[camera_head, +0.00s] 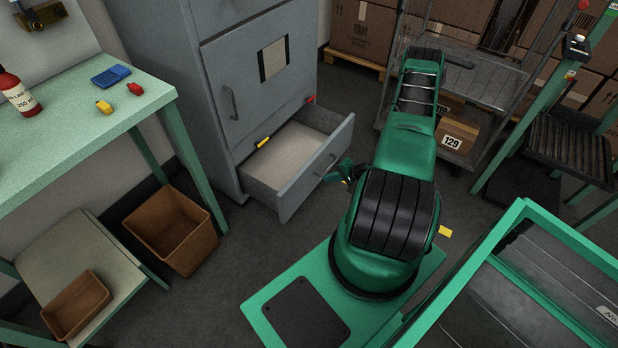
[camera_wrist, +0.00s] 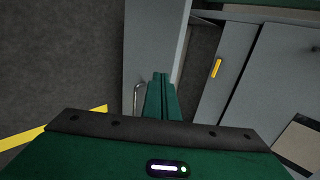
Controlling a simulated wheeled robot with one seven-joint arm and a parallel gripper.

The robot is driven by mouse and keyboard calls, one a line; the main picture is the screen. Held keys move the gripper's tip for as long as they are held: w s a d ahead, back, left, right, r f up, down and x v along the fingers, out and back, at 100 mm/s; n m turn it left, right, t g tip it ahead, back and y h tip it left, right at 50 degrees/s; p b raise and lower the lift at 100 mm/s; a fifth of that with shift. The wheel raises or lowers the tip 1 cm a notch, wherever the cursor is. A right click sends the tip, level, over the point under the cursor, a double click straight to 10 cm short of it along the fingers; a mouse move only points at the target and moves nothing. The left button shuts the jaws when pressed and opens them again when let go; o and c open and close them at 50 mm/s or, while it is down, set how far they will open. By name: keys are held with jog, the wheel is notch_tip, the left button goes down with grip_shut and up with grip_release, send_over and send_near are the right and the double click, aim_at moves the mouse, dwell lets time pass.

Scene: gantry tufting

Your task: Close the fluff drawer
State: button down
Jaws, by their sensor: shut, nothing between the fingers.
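The fluff drawer (camera_head: 318,168) is the low grey drawer of the tall grey cabinet. It stands pulled out, with its pale inside floor in view and a bar handle (camera_head: 325,164) on its front. In the wrist view the drawer front (camera_wrist: 152,35) runs upright past my fingers, with the handle (camera_wrist: 139,98) just left of them. My gripper (camera_head: 334,177) is shut and empty, outside the drawer at its front near the handle. In the wrist view its green fingers (camera_wrist: 161,88) are together and overlap the drawer front. I cannot tell whether they touch it.
The grey cabinet (camera_head: 217,110) has a closed door above the drawer, with a yellow piece (camera_head: 263,142) at the opening's edge. A brown bin (camera_head: 172,228) stands left of the cabinet. A wire cart (camera_head: 455,90) stands behind my arm. Grey floor lies clear before the drawer.

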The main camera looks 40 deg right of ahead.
aim_at(301, 176)
jog(key=shift+w+a+r+x, duration=0.1)
jog(key=shift+w+r+x, duration=0.25)
jog(key=shift+x, duration=1.8)
jog(key=shift+w+a+r+x, duration=0.1)
jog(key=shift+w+r+x, duration=0.25)
jog(key=shift+x, duration=1.8)
jog(key=shift+w+a+r+x, duration=0.1)
jog(key=shift+w+r+x, duration=0.2)
jog(key=shift+x, duration=1.85)
